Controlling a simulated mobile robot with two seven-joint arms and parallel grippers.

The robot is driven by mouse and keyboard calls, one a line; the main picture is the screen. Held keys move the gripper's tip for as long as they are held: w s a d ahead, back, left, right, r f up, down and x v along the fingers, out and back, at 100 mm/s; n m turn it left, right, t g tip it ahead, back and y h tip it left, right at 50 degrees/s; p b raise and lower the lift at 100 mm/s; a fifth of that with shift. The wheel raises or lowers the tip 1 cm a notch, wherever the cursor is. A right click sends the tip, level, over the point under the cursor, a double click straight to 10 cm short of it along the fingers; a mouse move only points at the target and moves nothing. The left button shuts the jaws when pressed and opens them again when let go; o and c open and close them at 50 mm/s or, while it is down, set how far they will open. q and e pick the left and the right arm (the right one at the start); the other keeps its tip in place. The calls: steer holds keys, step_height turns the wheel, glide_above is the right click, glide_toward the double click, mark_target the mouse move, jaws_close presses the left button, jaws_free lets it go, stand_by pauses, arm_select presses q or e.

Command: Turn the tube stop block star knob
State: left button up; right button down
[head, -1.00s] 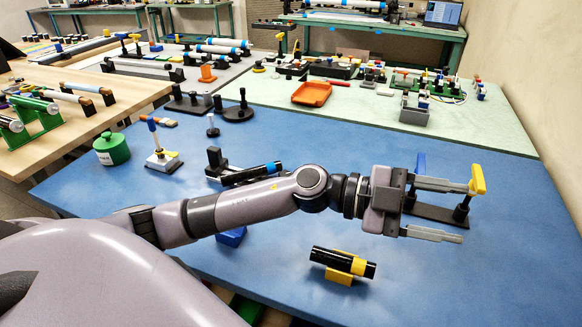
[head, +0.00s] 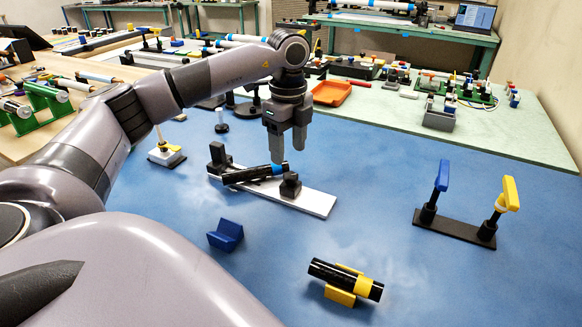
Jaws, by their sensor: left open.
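A tube fixture with a white base strip (head: 318,202) lies on the blue table. A black tube (head: 243,175) with a blue band rests along it. A black upright block (head: 218,153) stands at its left end, and a small dark knob-like block (head: 290,184) sits nearer its middle. I cannot tell for sure which part is the star knob. My left gripper (head: 288,154) points down, open, above the tube's right end and the small dark block; its fingers show nothing between them. My right gripper is not in view.
A black tube with a yellow band (head: 345,278) lies on a yellow cradle at the front. A blue V-block (head: 226,235) stands empty to its left. A stand with blue and yellow handles (head: 455,229) is at right. The table's middle right is clear.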

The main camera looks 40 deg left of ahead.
mark_target(289, 174)
arm_select(q)
step_height(289, 174, down, 6)
steer(key=shift+d+r, duration=0.1)
steer(key=shift+r, duration=0.05)
steer(key=c, duration=1.1)
